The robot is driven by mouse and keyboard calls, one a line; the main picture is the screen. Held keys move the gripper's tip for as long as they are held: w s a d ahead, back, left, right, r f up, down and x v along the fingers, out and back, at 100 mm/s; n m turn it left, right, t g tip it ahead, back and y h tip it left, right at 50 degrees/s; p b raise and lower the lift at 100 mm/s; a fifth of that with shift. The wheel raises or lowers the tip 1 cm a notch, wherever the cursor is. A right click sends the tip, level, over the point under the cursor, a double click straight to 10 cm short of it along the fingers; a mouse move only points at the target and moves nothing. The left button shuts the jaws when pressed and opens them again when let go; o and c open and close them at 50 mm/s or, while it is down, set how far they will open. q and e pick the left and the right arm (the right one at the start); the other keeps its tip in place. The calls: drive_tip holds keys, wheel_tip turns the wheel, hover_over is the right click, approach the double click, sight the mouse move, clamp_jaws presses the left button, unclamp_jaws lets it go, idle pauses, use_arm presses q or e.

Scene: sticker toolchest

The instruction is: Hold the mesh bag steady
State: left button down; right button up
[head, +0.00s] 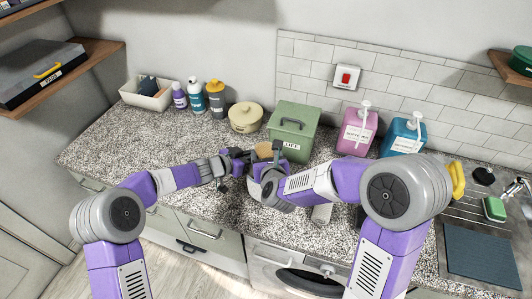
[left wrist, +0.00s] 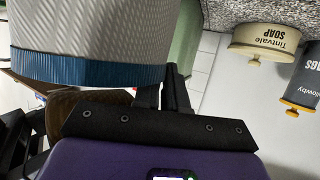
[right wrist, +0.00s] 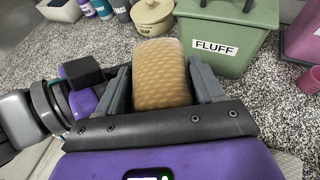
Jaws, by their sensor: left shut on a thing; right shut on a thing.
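A pale ribbed thing with a blue band, which looks like the mesh bag (left wrist: 85,30), fills the upper left of the left wrist view, very close to the camera. My left gripper (left wrist: 170,82) is shut at its blue edge; the fingertips are partly hidden there. In the head view my left gripper (head: 232,160) is beside the right one, above the counter. My right gripper (right wrist: 163,90) is shut on a tan patterned thing (right wrist: 162,72) with a rounded top. That thing also shows in the head view (head: 264,149).
A green lidded box (head: 292,126), labelled FLUFF in the right wrist view (right wrist: 223,47), stands behind the grippers. A cream pot (head: 246,117) and bottles (head: 215,98) are left of it; pink (head: 357,130) and blue (head: 400,138) pump containers are right. The left counter (head: 120,150) is clear.

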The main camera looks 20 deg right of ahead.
drive_tip(key=shift+f, duration=1.15)
drive_tip(key=shift+s+f, duration=0.1)
drive_tip(key=shift+f, duration=0.4)
drive_tip(key=shift+c, duration=0.9)
drive_tip(key=shift+f, duration=0.55)
drive_tip(key=c, duration=0.4)
drive_tip(key=shift+a+f, duration=0.1)
drive_tip(key=shift+a, duration=0.05)
drive_tip(key=shift+a+r, duration=0.15)
drive_tip(key=shift+r, duration=0.15)
drive_tip(key=o, duration=1.4)
drive_tip(key=shift+r, duration=0.1)
drive_tip(key=shift+w+r, duration=0.15)
drive_tip(key=shift+w, duration=0.1)
